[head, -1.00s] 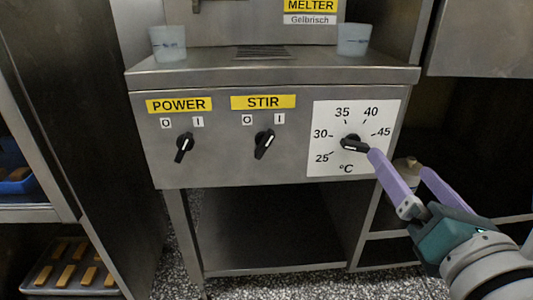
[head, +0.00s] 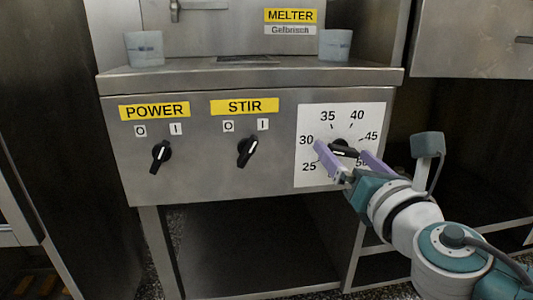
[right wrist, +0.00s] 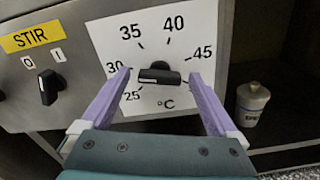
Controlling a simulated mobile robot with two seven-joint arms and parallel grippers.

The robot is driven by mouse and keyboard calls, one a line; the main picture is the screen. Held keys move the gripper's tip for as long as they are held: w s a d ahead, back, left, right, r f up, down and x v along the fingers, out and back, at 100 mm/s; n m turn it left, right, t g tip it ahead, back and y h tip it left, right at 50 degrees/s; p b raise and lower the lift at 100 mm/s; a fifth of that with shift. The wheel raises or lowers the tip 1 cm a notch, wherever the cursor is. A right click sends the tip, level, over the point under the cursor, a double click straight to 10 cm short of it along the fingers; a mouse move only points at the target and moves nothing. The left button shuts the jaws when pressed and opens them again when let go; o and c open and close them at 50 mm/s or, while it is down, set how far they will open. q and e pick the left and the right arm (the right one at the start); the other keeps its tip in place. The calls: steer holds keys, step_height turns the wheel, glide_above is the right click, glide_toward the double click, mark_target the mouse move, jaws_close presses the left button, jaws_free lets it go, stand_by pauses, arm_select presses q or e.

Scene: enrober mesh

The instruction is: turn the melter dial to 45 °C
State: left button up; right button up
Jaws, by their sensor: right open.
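The melter dial (head: 343,149) is a black knob with a bar handle on a white scale plate (head: 310,112) marked in °C. It also shows in the right wrist view (right wrist: 159,74). Its bar lies nearly level; I cannot tell which number its pointer end marks. My right gripper (head: 342,151) is open, with its purple fingers on either side of the knob. In the right wrist view (right wrist: 160,76) a gap shows between each finger and the knob. The right finger hides part of the scale below 45. My left gripper is not in view.
The POWER switch (head: 160,155) and STIR switch (head: 247,151) sit left of the dial on the steel panel. Two translucent cups (head: 145,48) (head: 335,44) stand on the ledge above. A white lidded container (right wrist: 251,103) is at the right in the wrist view.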

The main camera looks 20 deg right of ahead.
steer(key=c, duration=1.4)
